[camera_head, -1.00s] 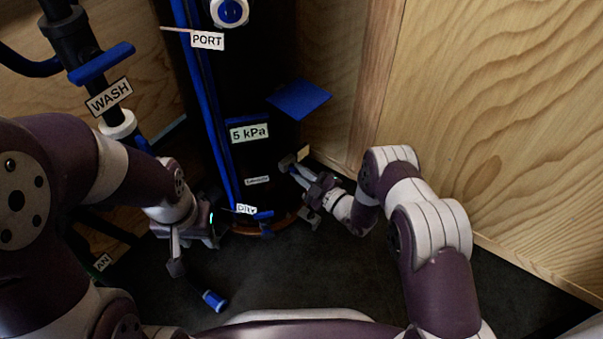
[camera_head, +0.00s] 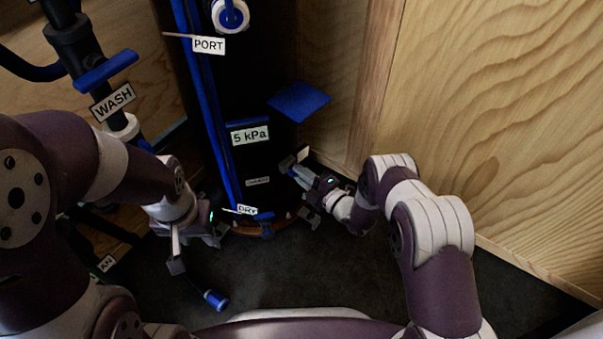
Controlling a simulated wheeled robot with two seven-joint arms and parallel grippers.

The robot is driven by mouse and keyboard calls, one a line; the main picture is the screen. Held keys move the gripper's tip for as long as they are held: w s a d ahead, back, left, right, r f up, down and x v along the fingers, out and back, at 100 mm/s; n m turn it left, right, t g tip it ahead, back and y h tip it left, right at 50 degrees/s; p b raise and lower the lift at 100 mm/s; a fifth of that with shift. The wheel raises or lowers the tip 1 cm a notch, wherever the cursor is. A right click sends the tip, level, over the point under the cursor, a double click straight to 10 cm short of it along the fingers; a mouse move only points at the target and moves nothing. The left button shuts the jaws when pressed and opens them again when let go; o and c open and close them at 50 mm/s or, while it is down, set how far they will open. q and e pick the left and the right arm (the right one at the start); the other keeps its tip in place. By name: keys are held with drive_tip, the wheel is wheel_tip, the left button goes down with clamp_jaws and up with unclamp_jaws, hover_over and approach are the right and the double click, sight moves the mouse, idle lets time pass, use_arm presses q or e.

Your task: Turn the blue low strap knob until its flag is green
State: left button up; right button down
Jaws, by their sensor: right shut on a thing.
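My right gripper (camera_head: 297,175) reaches in from the right to the lower right side of the black column. It is shut on a small blue part, which I take to be the blue low strap knob (camera_head: 293,173); the fingers hide most of it. A small cream tab (camera_head: 302,155) shows just above the fingertips. I cannot tell if it is the knob's flag, and I see no green on it. My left gripper (camera_head: 192,250) hangs left of the column's base, away from the knob. Whether its jaws are open is unclear.
The black column (camera_head: 255,90) carries PORT, 5 kPa and DRY labels and a jutting blue plate (camera_head: 300,101). A WASH pipe (camera_head: 75,45) stands left. A blue capped piece (camera_head: 215,299) is below my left gripper. Wooden walls (camera_head: 490,120) close the right; dark floor lies in front.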

idle(0.3)
drive_tip(key=c, duration=1.2)
unclamp_jaws()
drive_tip(key=shift+o, duration=0.2)
drive_tip(key=shift+s, duration=0.1)
drive_tip(key=p+v, duration=0.5)
drive_tip(key=v, duration=0.7)
drive_tip(key=shift+s+d+p, duration=0.2)
drive_tip(key=shift+p, duration=0.15)
